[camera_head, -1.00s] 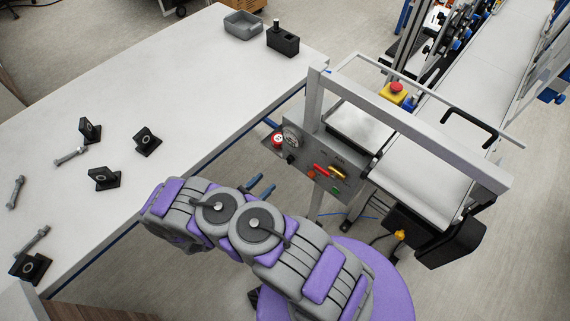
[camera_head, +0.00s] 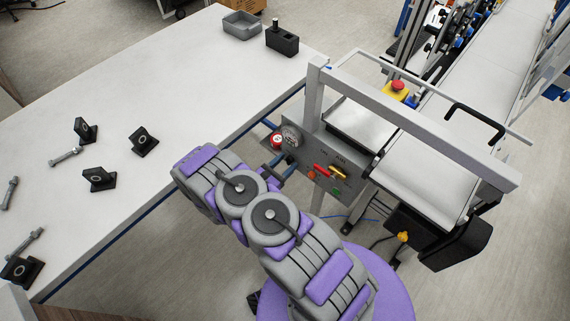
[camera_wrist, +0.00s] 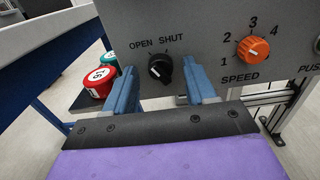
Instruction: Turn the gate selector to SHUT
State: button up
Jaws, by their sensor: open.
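The gate selector (camera_wrist: 160,69) is a small black knob below the words OPEN and SHUT on the grey control panel (camera_wrist: 200,40) in the wrist view. A pale mark shows on the knob's left part, but its exact pointing is hard to read. My gripper (camera_wrist: 159,68) is open, with one blue finger on each side of the knob and a gap on both sides. I cannot tell how far the fingertips are from the panel. In the head view my gripper (camera_head: 277,166) is at the panel's left end (camera_head: 318,160), and the selector cannot be made out there.
Right of the selector is an orange SPEED dial (camera_wrist: 253,49). Red (camera_wrist: 101,82) and green (camera_wrist: 112,62) round objects sit left of the panel. A white table (camera_head: 110,90) with black brackets and bolts is at left. A grey frame (camera_head: 410,120) and conveyor (camera_head: 480,70) stand at right.

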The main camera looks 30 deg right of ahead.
grip_shut()
dwell(0.4)
